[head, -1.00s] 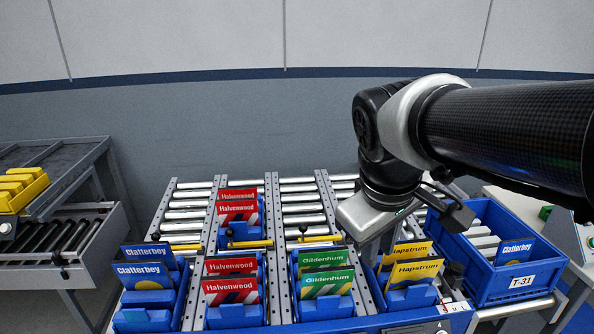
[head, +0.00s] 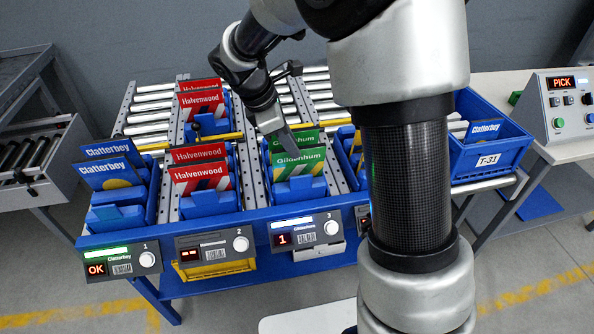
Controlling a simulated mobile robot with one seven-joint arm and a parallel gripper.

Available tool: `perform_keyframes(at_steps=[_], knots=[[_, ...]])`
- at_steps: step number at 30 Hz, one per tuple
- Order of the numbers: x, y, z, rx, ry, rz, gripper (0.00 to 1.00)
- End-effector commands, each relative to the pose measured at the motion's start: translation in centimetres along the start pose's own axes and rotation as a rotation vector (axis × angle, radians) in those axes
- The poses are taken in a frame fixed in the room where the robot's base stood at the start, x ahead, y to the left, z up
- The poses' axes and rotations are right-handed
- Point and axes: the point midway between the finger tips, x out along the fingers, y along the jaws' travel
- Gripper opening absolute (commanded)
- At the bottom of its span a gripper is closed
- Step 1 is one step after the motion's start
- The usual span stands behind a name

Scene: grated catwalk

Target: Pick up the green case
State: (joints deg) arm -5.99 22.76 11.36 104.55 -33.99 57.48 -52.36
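Two green Gildenhum cases stand upright, one behind the other, in the blue bin of lane 3; the front green case (head: 300,163) shows its printed face and the rear one (head: 308,136) shows mostly its top edge. The lane 3 display (head: 283,239) reads 1.
Red Halvenwood cases (head: 201,176) stand to the left, with blue Clatterbey cases (head: 108,172) farther left. My arm hides most of the yellow cases' lane. A blue tote (head: 492,160) marked T-31 holds a blue case at right. A control box (head: 566,105) reads PICK.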

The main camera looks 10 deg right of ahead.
Motion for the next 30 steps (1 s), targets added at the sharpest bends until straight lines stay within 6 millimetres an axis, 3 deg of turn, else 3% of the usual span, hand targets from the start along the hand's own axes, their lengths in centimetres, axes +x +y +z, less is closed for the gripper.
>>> perform_keyframes(at_steps=[4,14,22,30], knots=[[2.9,-0.1,0.0,0.002,0.000,-0.003,0.20],[5.0,0.1,0.1,0.002,0.001,-0.001,0.20],[8.9,0.3,0.2,0.003,0.001,-0.002,0.20],[9.4,0.3,0.2,0.002,0.001,0.000,0.20]])
